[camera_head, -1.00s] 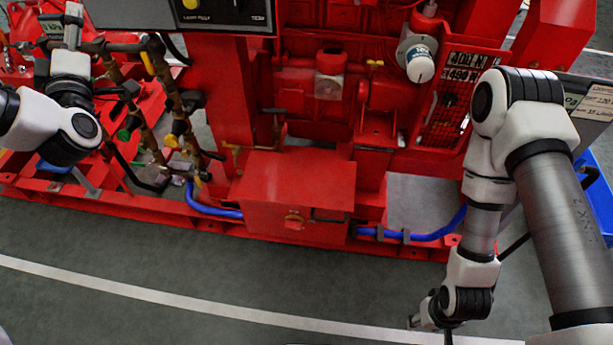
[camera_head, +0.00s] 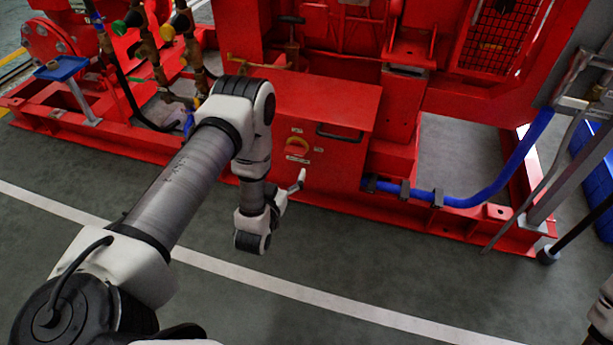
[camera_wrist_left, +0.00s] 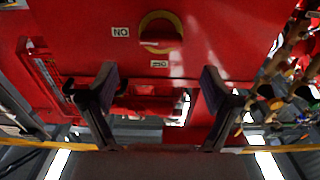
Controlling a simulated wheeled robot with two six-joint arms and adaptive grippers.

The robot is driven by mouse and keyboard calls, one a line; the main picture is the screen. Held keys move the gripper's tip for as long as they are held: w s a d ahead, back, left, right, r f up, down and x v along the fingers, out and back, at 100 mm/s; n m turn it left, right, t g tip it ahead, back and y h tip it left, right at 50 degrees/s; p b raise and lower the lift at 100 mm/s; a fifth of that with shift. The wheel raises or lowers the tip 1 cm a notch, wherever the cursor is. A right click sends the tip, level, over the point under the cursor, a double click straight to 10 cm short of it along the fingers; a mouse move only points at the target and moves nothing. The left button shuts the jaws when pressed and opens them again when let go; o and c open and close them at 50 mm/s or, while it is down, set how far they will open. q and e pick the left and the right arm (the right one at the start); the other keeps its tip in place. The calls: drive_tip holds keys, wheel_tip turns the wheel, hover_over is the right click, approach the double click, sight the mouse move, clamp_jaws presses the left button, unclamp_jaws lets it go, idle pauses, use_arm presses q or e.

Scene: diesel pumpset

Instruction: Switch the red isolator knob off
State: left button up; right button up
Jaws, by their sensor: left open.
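The red isolator knob (camera_head: 297,147) sits on a yellow round plate on the front of a red box (camera_head: 335,98). In the left wrist view the knob (camera_wrist_left: 162,38) is at top centre, its grip bar roughly level. The picture there is upside down. An ON label (camera_wrist_left: 121,32) is beside the knob and another small label (camera_wrist_left: 159,64) is near it. My left gripper (camera_wrist_left: 158,80) is open and empty, with its two fingers apart facing the box. In the head view my left gripper (camera_head: 292,187) is just below the knob, apart from it.
A black handle (camera_head: 340,132) is right of the knob on the box. A blue hose (camera_head: 480,198) runs along the red base frame to the right. Valves and pipes (camera_head: 160,60) stand at left. The grey floor in front is clear.

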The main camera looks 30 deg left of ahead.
sight(293, 153)
use_arm(q)
drive_tip(key=b+x, duration=0.2)
drive_tip(key=x, duration=0.5)
drive_tip(key=shift+f+b, duration=0.15)
drive_tip(key=shift+b, duration=0.2)
drive_tip(key=shift+w+a, duration=0.1)
drive_tip(key=shift+w, duration=0.15)
drive_tip(key=c, duration=1.1)
